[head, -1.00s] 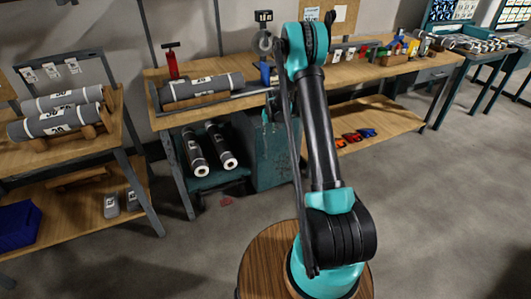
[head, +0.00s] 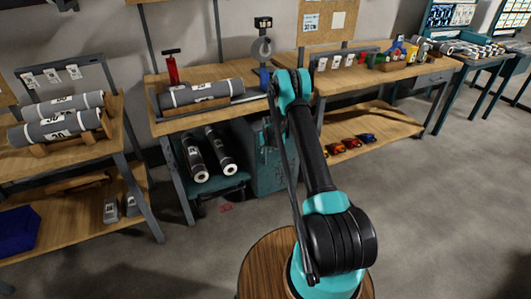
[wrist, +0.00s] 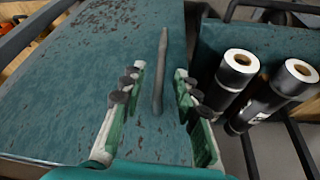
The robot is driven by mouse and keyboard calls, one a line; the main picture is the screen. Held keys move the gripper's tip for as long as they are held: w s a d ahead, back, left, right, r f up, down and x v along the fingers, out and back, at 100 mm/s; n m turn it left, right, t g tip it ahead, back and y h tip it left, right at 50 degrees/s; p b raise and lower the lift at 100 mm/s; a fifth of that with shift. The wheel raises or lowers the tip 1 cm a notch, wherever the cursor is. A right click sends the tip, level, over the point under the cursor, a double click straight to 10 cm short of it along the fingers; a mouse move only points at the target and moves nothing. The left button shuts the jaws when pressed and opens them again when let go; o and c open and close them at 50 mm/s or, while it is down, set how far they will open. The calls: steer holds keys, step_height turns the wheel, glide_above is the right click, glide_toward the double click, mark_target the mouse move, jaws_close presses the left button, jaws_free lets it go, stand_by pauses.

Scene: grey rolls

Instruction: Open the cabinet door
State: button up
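The cabinet is a worn teal box (head: 262,165) under the workbench, partly behind my arm in the head view. In the wrist view its scuffed teal door (wrist: 70,80) fills the left and middle, with a grey bar handle (wrist: 163,62) standing out from it. My gripper (wrist: 159,88) is open, with one green-and-white finger on each side of the handle. The handle lies between the fingers, and neither finger clearly touches it. The door looks shut, though its far edge is hard to judge. My gripper is hidden by the arm in the head view.
Two dark rolls with white ends (wrist: 265,90) lie right of the door in the wrist view. The workbench (head: 205,120) above carries a grey roll and a red tool. A table leg (head: 178,190) stands left of the rolls. The grey floor (head: 430,210) at right is clear.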

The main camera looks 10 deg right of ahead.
steer(key=shift+x, duration=1.45)
jaws_close()
